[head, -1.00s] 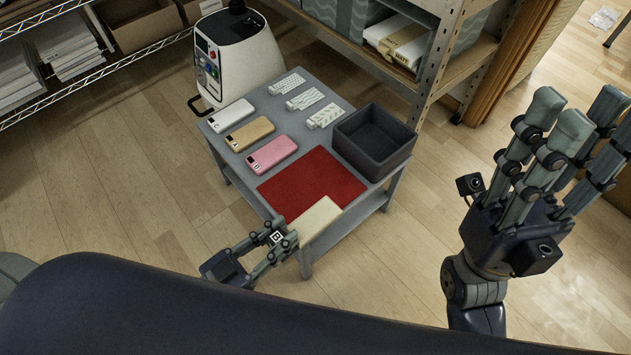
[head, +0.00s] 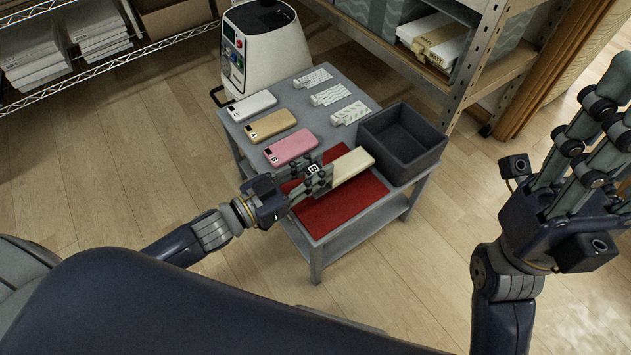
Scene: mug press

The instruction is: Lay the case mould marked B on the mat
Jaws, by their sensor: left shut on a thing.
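My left gripper (head: 318,180) is shut on a cream, flat case mould (head: 352,165). A dark square tag that seems to read B shows at its end, by the fingers. The mould is over the back part of the red mat (head: 340,211); I cannot tell whether it touches the mat. The fingers hide its near-left end and part of the mat. My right gripper (head: 600,125) is open and empty, raised at the far right, away from the table and partly cut off by the frame edge.
White (head: 254,106), tan (head: 271,125) and pink (head: 291,148) cases lie along the grey table's left side. Several patterned pieces (head: 330,94) lie at the back. A dark open bin (head: 403,142) stands right of the mat. A white machine (head: 262,50) and shelving (head: 480,75) stand behind.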

